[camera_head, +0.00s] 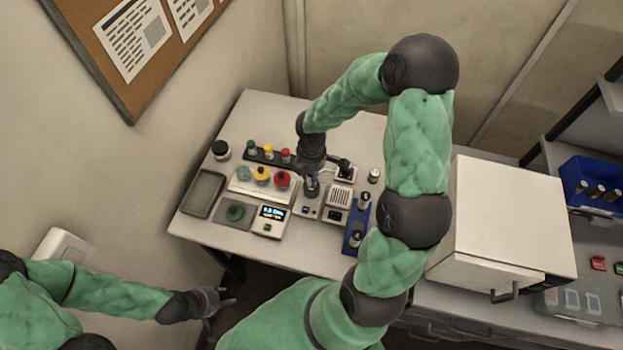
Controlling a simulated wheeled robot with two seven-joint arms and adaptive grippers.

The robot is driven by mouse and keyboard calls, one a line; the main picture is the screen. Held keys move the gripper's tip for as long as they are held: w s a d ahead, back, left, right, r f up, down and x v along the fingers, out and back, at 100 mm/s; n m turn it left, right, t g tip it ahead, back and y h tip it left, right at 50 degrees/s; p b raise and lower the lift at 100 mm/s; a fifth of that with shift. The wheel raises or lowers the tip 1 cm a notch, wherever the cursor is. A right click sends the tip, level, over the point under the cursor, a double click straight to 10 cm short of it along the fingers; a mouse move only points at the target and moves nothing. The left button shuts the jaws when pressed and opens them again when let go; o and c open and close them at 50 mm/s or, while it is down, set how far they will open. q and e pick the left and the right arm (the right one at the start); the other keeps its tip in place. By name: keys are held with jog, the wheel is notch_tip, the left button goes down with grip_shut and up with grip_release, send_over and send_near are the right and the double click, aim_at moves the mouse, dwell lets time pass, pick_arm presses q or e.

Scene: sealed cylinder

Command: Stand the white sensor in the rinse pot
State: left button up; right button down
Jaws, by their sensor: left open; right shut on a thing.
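My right gripper (312,190) points down over the middle of the table, beside a small white unit (307,211). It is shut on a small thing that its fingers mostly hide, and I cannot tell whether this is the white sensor. My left gripper (222,300) is open and empty, off the table's front left. I cannot pick out the rinse pot for certain.
A grey tray (191,208), a scale with a lit display (268,228), a panel with coloured knobs (240,186), a vented box (341,197) and a blue rack (352,243) crowd the table (320,262). A white cabinet (510,215) stands at right. The table's front strip is clear.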

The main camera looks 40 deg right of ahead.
jog(key=shift+w+d+f, duration=0.3)
jog(key=shift+w+f, duration=0.05)
jog(key=shift+f, duration=0.25)
jog(key=shift+w+f, duration=0.1)
jog(key=shift+f, duration=1.4)
jog(key=shift+f+b, duration=0.1)
jog(key=shift+b, duration=0.25)
jog(key=c, duration=0.9)
grip_release()
jog(key=shift+c, duration=0.2)
